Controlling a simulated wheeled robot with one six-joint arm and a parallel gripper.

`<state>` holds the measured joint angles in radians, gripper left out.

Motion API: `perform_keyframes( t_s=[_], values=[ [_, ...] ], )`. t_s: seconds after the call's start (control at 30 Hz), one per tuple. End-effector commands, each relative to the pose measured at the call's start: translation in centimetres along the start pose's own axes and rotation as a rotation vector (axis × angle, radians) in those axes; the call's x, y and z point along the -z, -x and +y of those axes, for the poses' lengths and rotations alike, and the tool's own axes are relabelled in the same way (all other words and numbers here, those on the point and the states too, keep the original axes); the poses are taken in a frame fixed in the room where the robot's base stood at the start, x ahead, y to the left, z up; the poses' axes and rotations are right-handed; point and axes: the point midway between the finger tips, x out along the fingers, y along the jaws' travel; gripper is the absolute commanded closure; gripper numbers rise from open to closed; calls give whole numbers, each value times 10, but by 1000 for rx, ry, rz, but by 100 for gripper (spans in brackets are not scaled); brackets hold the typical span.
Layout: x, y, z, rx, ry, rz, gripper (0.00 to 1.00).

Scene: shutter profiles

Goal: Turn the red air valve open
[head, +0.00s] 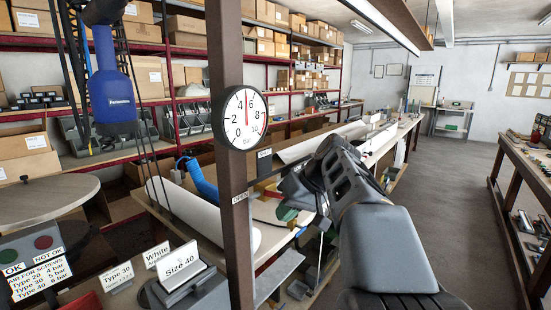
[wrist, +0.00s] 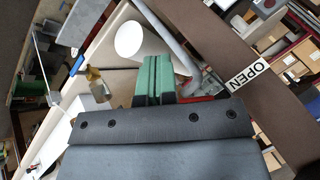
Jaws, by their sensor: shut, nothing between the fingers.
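In the wrist view, a red part (wrist: 204,96), apparently the air valve's handle, shows beside my gripper's green fingers. It is partly hidden, so I cannot tell its full angle or whether the fingers touch it. A white "OPEN" label (wrist: 247,75) is on the brown post to its right; the label also shows in the head view (head: 240,197). My gripper (wrist: 153,68) is shut and empty, its green fingers side by side. In the head view, my gripper (head: 286,213) is just right of the post, mostly hidden by my arm. The pressure gauge (head: 244,118) needle points nearly straight up, around 5.
A brown post (head: 229,60) stands close on the left, with a blue hanging tool (head: 112,90) beyond it. Signs reading "White" and "Size 40" (head: 180,268) stand at the front. A long bench with a white roll (head: 215,215) runs behind. The aisle floor (head: 450,180) is clear.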

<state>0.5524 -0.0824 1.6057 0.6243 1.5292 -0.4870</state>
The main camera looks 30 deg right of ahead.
Motion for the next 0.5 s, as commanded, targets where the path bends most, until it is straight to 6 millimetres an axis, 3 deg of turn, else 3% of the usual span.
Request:
perform_keyframes(
  t_s=[0.03,0.2,0.33,0.5],
  values=[
    [20,37,-3,37,23,34,100],
    [50,112,-6,141,147,124,100],
    [58,147,-6,182,223,166,100],
    [61,157,-8,203,270,188,100]
  ],
)
